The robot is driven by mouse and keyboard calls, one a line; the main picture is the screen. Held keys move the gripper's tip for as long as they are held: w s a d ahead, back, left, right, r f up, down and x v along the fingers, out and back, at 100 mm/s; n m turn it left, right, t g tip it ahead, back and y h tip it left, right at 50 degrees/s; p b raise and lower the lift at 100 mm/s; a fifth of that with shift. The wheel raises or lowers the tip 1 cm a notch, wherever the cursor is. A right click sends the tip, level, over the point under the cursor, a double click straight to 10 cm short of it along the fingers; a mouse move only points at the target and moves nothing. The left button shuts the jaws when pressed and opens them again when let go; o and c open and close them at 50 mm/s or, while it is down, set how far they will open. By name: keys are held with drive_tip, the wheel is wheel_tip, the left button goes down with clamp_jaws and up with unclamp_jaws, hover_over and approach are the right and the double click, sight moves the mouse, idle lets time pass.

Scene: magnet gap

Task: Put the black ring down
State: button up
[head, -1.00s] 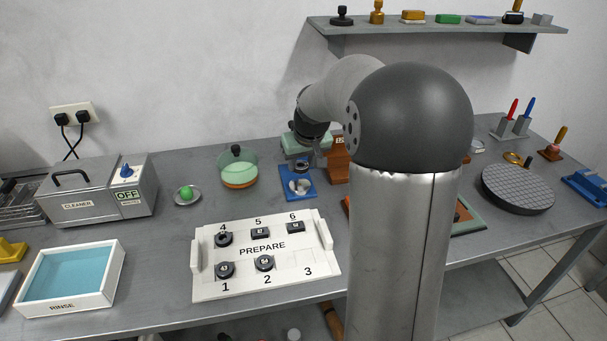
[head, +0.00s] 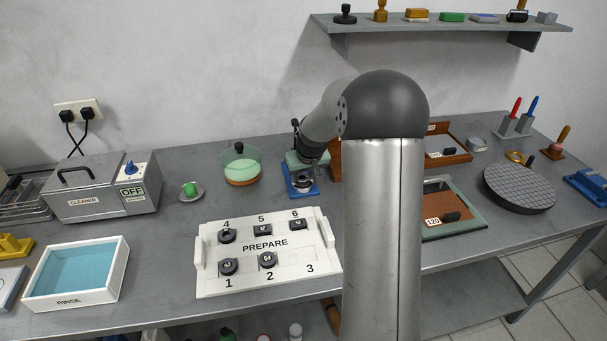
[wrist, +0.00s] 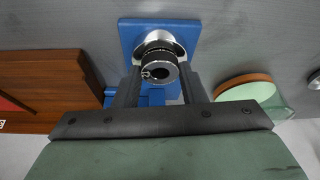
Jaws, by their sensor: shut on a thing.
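The black ring (wrist: 159,69) is between the two fingers of my gripper (wrist: 160,84) in the wrist view, with its central hole and a small mark on its face showing. My gripper is shut on it. The ring is in line with the round silver part (wrist: 160,41) of a blue stand (wrist: 127,37); I cannot tell whether it touches that part. In the head view the blue stand (head: 290,191) is on the bench behind the white tray, and my gripper (head: 303,178) is low over it. The arm hides part of that area.
The white PREPARE tray (head: 209,282) carries several black parts; its place 3 is bare. A green glass dish (head: 240,172) stands left of the stand. A wooden box (wrist: 50,85) is close on the other side. The cleaner (head: 95,195) and rinse tub (head: 120,268) are far left.

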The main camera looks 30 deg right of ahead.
drive_tip(key=shift+f, duration=0.2)
drive_tip(key=o, duration=1.1)
drive_tip(key=shift+r, duration=0.15)
drive_tip(key=shift+r, duration=0.25)
drive_tip(key=b+v, duration=0.1)
drive_tip(key=v, duration=1)
drive_tip(key=s+a+f+n+g, duration=0.1)
drive_tip(key=s+a+f+g, duration=0.1)
drive_tip(key=s+a, duration=1.3)
drive_tip(key=s+a+f, duration=0.1)
drive_tip(key=s, duration=0.4)
drive_tip(key=s+a+f+g, duration=0.1)
drive_tip(key=s, duration=0.4)
drive_tip(key=s+a+f+g, duration=0.1)
drive_tip(key=s+f, duration=0.1)
drive_tip(key=s, duration=0.3)
drive_tip(key=shift+s+a+f+n+y, duration=0.1)
drive_tip(key=shift+s+a+n+y, duration=0.1)
drive_tip(key=shift+n+y, duration=0.1)
